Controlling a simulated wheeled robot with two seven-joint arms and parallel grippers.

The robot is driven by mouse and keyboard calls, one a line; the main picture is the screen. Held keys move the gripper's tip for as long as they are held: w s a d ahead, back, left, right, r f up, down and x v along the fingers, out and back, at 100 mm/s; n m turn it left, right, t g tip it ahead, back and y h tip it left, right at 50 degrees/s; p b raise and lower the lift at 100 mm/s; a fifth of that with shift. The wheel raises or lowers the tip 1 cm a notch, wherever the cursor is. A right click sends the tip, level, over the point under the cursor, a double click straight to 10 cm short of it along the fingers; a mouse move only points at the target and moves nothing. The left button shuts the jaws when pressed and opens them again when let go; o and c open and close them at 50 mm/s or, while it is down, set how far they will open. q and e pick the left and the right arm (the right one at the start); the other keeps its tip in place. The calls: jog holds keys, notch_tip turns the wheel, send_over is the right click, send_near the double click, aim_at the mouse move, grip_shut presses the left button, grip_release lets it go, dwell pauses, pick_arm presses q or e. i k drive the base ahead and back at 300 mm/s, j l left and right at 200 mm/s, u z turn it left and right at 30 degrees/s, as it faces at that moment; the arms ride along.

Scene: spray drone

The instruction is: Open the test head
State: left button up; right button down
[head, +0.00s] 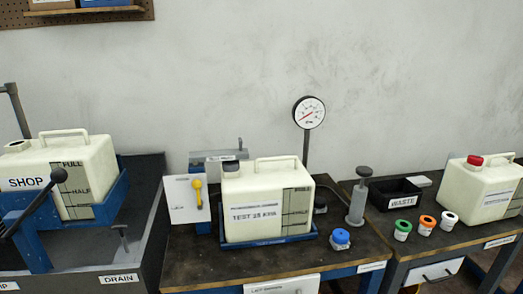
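A yellow lever (198,192) stands roughly upright on a white plate (181,207) beside the tank. A round gauge (308,112) sits on a post behind the tank. Neither of my grippers is in view.
A grey hand pump (359,195) and a blue cap (341,238) stand right of the tank. At left, a "SHOP" tank (88,180) sits in a blue cradle with a black-knobbed lever (58,175). At right are a waste bin (395,192), coloured caps and a red-capped tank (475,195).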

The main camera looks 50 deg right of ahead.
aim_at(227, 156)
jog(key=z, duration=1.25)
